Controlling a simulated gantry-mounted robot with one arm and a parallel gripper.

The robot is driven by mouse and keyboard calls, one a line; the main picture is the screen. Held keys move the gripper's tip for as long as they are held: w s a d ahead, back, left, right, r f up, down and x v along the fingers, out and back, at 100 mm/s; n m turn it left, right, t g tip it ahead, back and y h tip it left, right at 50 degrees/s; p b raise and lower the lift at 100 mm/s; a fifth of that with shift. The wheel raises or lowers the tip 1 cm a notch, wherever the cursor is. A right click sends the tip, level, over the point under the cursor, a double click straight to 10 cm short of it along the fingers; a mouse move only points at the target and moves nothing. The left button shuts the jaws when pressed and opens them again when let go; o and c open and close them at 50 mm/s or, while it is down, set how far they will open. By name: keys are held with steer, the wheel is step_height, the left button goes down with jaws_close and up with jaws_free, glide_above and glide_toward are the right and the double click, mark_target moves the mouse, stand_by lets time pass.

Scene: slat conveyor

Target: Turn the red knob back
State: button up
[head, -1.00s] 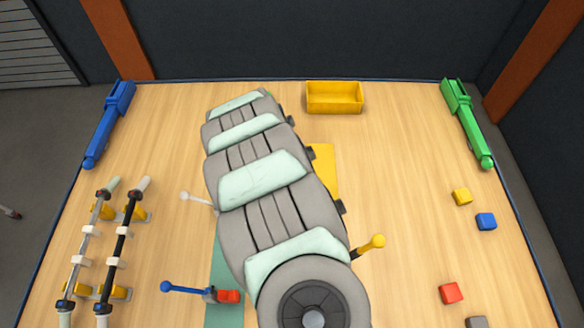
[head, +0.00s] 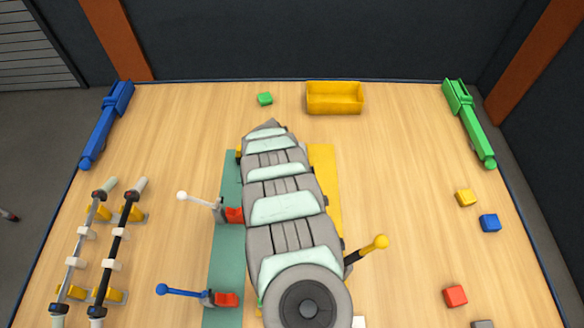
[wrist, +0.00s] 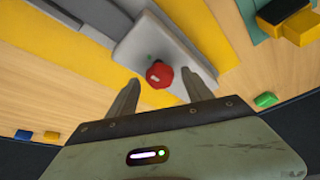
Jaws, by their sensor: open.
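The red knob (wrist: 160,74) shows in the wrist view, on a light grey plate (wrist: 140,45) mounted over a yellow panel. My gripper (wrist: 157,85) is open, its two fingers apart, and the knob appears between and just beyond the fingertips. I cannot tell whether the fingers touch it. In the head view my arm covers the knob, the plate and my gripper; only part of the yellow panel (head: 325,170) shows.
Levers with white (head: 182,196), blue (head: 163,289) and yellow (head: 381,241) ball ends flank my arm. A yellow bin (head: 335,98) and a green cube (head: 265,99) lie at the back.

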steer(key=shift+w, duration=0.1)
steer(key=shift+c, duration=0.5)
jaws_close()
